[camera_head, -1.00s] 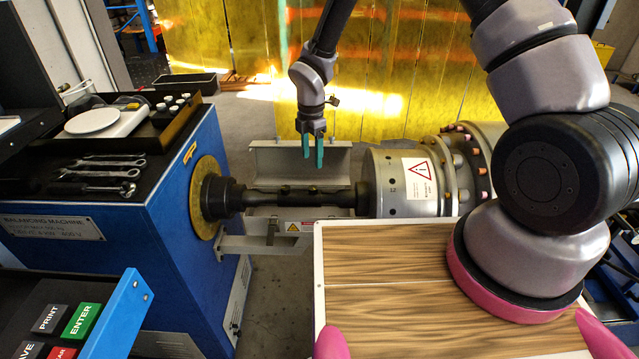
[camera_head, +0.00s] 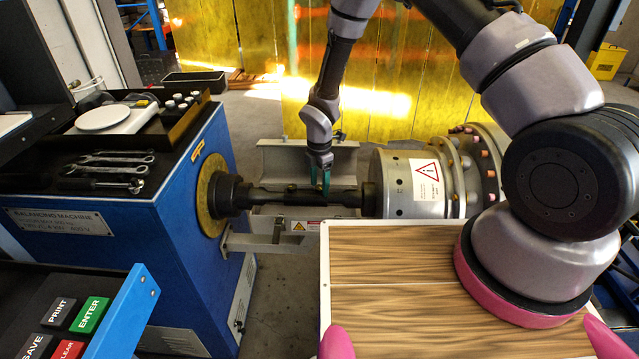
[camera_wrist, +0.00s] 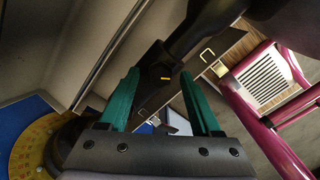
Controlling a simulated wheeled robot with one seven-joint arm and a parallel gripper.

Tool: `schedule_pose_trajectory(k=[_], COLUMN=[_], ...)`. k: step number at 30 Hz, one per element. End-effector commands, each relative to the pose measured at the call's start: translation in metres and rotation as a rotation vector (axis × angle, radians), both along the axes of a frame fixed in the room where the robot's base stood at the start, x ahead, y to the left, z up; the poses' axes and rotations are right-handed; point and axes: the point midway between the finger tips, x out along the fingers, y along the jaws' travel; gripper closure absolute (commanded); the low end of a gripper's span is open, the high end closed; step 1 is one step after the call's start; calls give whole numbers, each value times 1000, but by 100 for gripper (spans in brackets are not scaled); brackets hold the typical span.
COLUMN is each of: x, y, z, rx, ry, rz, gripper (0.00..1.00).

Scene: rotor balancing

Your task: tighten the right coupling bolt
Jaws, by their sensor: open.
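The dark coupling shaft (camera_head: 345,198) runs level between the balancing machine's black hub (camera_head: 228,195) and the grey cylindrical rotor housing (camera_head: 402,185). A small dark raised part, perhaps a bolt, (camera_head: 291,188) shows on top of the shaft. My gripper (camera_head: 321,188) points down at the shaft right of that part, its teal fingers apart and covering some of the shaft. The right coupling bolt cannot be made out there. In the wrist view my gripper (camera_wrist: 160,73) is open, with the dark shaft (camera_wrist: 160,65) and a small yellow mark between its fingers. Contact cannot be told.
The blue balancing machine (camera_head: 195,240) stands left, with wrenches (camera_head: 110,160) and a white scale (camera_head: 103,117) on top. A grey guard channel (camera_head: 275,160) lies behind the shaft. A wood-topped table (camera_head: 385,300) is in front. Yellow curtains (camera_head: 250,50) hang behind.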

Motion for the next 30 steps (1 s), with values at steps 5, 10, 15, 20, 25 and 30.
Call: schedule_pose_trajectory(k=[5,10,15,20,25,30], x=[0,0,0,0,0,0], y=[0,0,0,0,1,1], z=[0,0,0,1,1,1], rx=[0,0,0,0,0,0], ry=[0,0,0,0,0,0], rz=[0,-1,-16,-68,-176,-327], gripper=[77,100,100,100,100,100])
